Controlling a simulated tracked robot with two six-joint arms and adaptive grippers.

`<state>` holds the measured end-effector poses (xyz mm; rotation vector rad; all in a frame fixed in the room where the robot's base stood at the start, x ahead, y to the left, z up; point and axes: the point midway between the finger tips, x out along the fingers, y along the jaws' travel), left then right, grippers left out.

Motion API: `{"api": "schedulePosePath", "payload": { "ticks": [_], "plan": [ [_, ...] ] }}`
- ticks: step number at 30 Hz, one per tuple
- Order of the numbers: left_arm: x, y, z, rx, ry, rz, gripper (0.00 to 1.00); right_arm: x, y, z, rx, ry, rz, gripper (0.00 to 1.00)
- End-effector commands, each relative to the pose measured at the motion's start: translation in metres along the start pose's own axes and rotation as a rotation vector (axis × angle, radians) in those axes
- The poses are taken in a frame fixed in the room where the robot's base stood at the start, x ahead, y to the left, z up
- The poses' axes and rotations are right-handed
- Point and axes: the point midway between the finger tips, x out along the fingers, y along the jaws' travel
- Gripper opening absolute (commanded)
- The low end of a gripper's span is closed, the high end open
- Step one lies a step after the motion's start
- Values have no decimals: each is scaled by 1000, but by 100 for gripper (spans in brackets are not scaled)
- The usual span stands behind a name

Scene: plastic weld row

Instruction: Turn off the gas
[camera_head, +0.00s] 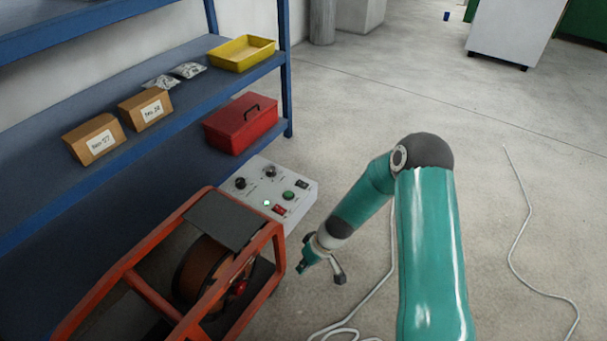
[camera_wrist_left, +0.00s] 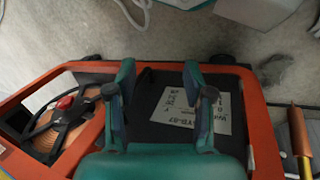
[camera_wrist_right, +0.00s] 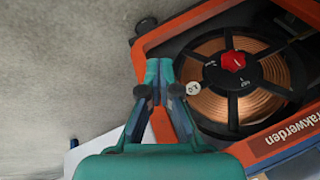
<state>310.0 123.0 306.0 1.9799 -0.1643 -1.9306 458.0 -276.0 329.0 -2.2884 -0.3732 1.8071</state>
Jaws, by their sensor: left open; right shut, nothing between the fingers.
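No part that I can make out is marked as gas. A grey control box (camera_head: 262,184) with black knobs, a red switch and a lit green lamp stands behind an orange-framed wire feeder (camera_head: 131,279). The feeder's copper spool has a red hub knob, seen in the right wrist view (camera_wrist_right: 233,61) and left wrist view (camera_wrist_left: 65,102). My right gripper (camera_head: 302,267) is shut and empty, right of the feeder; its fingertips (camera_wrist_right: 159,68) appear over the frame's edge beside the spool. My left gripper (camera_wrist_left: 158,72) is open and empty above the feeder's dark panel with a white label (camera_wrist_left: 196,107).
A blue shelf (camera_head: 180,120) at the left holds boxes (camera_head: 146,108), a yellow tray (camera_head: 242,53) and a red case (camera_head: 240,122). A pale cable (camera_head: 520,225) lies on the floor. An orange rod-like part (camera_wrist_left: 299,132) stands at the feeder's right. Open floor lies behind.

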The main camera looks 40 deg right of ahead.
Motion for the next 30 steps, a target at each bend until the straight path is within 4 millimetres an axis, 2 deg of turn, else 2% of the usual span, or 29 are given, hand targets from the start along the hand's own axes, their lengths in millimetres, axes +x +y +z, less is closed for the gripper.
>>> {"api": "schedulePosePath", "payload": {
  "ticks": [1,6,9,12,15,18,30],
  "plan": [
    [-12,4,0,0,0,0,52,-29,20,-30,-35,71,-6,0],
    [-26,9,0,0,0,0,52,-108,73,-106,-209,319,-8,0],
    [-31,11,0,0,0,0,52,-152,97,-137,-308,449,25,0],
    [-34,12,0,0,0,0,52,-184,112,-157,-381,540,62,0],
    [-35,13,0,0,0,0,52,-202,120,-166,-423,588,85,0],
    [-35,13,0,0,0,0,52,-207,122,-169,-439,604,94,0],
    [-34,12,0,0,0,0,52,-202,122,-171,-439,601,93,0]
  ]
}}
